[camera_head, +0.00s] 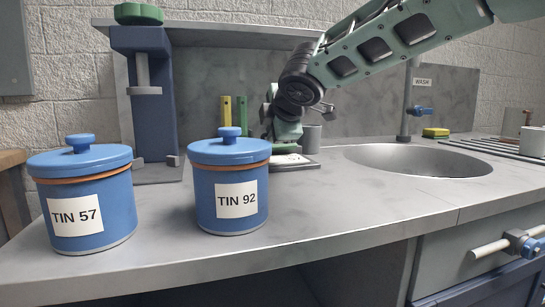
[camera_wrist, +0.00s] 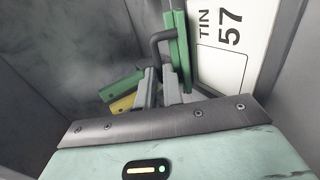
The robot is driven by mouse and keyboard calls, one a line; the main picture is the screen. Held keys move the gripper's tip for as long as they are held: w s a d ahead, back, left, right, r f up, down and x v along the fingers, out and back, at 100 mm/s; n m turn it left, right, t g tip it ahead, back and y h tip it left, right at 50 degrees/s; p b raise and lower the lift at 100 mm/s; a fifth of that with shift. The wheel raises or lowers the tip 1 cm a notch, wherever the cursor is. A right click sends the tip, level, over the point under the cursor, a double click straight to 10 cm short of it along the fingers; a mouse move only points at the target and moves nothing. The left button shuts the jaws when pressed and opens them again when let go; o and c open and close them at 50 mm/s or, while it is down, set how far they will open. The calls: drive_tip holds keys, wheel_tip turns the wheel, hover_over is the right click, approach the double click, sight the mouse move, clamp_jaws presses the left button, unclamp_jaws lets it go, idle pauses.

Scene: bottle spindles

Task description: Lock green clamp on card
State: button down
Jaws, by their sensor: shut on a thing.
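A white card (camera_wrist: 224,45) printed TIN 57 fills the upper right of the wrist view. A green clamp (camera_wrist: 179,50) stands along its left edge, with a dark bent handle (camera_wrist: 160,36). My gripper (camera_wrist: 160,86) is shut on the handle of this clamp; the exact grip is partly hidden by the fingers. In the head view my gripper (camera_head: 284,130) is low over the counter, at a small flat tray with a pale card (camera_head: 291,160). The held clamp cannot be made out there. I cannot tell whether the clamp is locked.
A yellow strip (camera_head: 226,110) and a green strip (camera_head: 242,110) stand behind, left of my gripper. Blue tins TIN 57 (camera_head: 112,210) and TIN 92 (camera_head: 205,188) stand in front. A grey cup (camera_head: 312,138) is just right of my gripper, with a sink (camera_head: 420,160) beyond.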

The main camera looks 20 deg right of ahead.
drive_tip(key=shift+s+f+t+b, duration=0.3)
drive_tip(key=shift+f+t+b, duration=0.4)
drive_tip(key=shift+b, duration=3.05)
drive_tip(key=shift+s+f+t+b, duration=0.35)
drive_tip(key=shift+t+b, duration=0.55)
drive_tip(key=shift+b, duration=2.8)
drive_tip(key=b, duration=0.4)
drive_tip(key=shift+f+t, duration=0.15)
drive_tip(key=shift+t, duration=0.25)
drive_tip(key=shift+b, duration=0.6)
drive_tip(key=shift+s+r+t+b, duration=0.1)
drive_tip(key=shift+r+t+b, duration=0.3)
drive_tip(key=shift+b, duration=0.65)
drive_tip(key=c, duration=1.8)
unclamp_jaws()
drive_tip(key=shift+f, duration=0.15)
